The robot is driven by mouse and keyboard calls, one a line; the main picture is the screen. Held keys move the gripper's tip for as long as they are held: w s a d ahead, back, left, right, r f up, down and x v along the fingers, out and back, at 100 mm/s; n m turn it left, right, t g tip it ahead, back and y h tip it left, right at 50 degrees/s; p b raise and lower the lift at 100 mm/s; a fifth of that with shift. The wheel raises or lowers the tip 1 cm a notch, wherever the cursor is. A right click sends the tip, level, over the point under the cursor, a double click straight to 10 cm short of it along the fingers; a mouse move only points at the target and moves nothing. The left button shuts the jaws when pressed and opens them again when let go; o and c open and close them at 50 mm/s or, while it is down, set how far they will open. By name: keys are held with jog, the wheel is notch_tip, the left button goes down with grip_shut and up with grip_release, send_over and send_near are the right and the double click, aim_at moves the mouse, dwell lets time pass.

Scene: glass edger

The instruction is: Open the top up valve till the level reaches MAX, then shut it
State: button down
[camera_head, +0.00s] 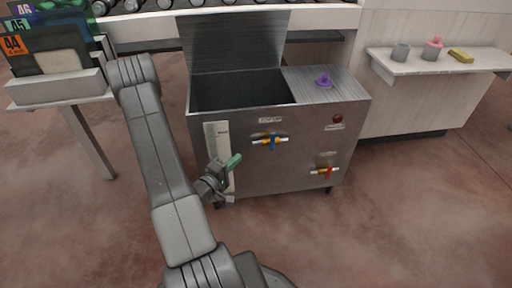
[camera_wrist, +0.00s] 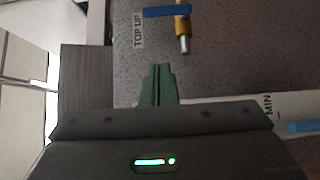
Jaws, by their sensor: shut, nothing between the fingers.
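The top up valve (camera_head: 270,141) is on the front of the grey metal tank, with a blue handle. In the wrist view, its blue handle (camera_wrist: 167,12) lies across the yellow body and pipe (camera_wrist: 184,28), beside the TOP UP label (camera_wrist: 138,30). The level gauge (camera_head: 218,150) is a pale upright strip at the tank's left front. In the wrist view, a blue column (camera_wrist: 302,127) shows in it, ending just below the MIN label (camera_wrist: 268,104); MAX is not legible. My gripper (camera_head: 235,160), with green fingers, is shut and empty, apart from the valve, lower left of it.
A second valve (camera_head: 323,171) with a red handle sits low on the tank's right front, below a red lamp (camera_head: 337,119). The tank's lid (camera_head: 230,42) stands open. A purple knob (camera_head: 323,82) is on top. A wall shelf (camera_head: 440,62) is at right.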

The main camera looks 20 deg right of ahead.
aim_at(272, 142)
jog(key=shift+s+d+b+x, duration=0.25)
jog(key=shift+s+b+x, duration=0.2)
jog(key=shift+x, duration=1.65)
jog(key=shift+s+d+b+x, duration=0.3)
jog(key=shift+s+b+x, duration=0.15)
jog(key=shift+x, duration=1.65)
jog(key=shift+s+d+b+x, duration=0.25)
jog(key=shift+s+b+x, duration=0.2)
jog(key=shift+x, duration=1.65)
jog(key=shift+w, duration=0.1)
